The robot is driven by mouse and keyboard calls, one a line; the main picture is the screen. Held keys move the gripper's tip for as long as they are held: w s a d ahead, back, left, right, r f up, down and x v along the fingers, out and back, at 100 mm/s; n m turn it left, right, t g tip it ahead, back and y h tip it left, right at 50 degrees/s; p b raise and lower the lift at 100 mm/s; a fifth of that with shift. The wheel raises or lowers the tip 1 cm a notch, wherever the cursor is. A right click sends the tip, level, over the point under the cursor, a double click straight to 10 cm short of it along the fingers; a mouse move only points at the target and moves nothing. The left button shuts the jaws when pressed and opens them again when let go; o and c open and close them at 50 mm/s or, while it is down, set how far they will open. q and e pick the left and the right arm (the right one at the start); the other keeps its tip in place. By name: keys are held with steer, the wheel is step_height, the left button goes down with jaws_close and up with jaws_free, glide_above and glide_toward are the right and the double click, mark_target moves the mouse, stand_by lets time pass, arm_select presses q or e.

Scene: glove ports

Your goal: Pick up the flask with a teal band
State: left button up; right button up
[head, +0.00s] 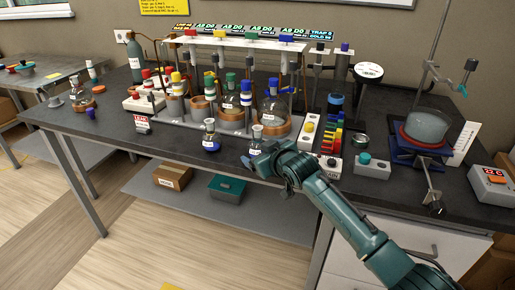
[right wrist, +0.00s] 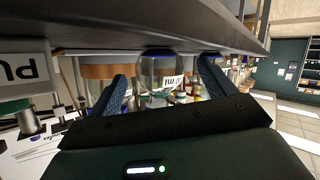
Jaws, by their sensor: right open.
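My right gripper (head: 256,157) is open at the front edge of the dark bench. A small clear flask (head: 257,133) with a white label stands just beyond it, its lower part hidden by the gripper. In the right wrist view, which is upside down, a round clear flask (right wrist: 160,75) with a white label and blue at its base shows between the two blue fingers. Some teal shows near its neck, but I cannot tell clearly whether it is a band. Another small flask (head: 211,141) with blue liquid and a label stands to the left. My left gripper is not in view.
Behind stands a rack (head: 222,122) with larger stoppered flasks. A block of coloured pieces (head: 329,138) and a grey button box (head: 373,165) are to the right. A hotplate stand (head: 420,150) is farther right. Bench front left of the blue flask is mostly clear.

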mark_target(261, 130)
steer(key=shift+x, duration=0.9)
steer(key=shift+c, duration=0.4)
steer(key=c, duration=1)
steer(key=shift+r, duration=0.1)
step_height(261, 130, up, 10)
steer(key=shift+f, duration=0.1)
steer(key=shift+r+p, duration=0.6)
steer(key=shift+p, duration=0.05)
steer(key=shift+r+p, duration=1)
steer(key=shift+p, duration=0.4)
steer(key=shift+d, duration=0.1)
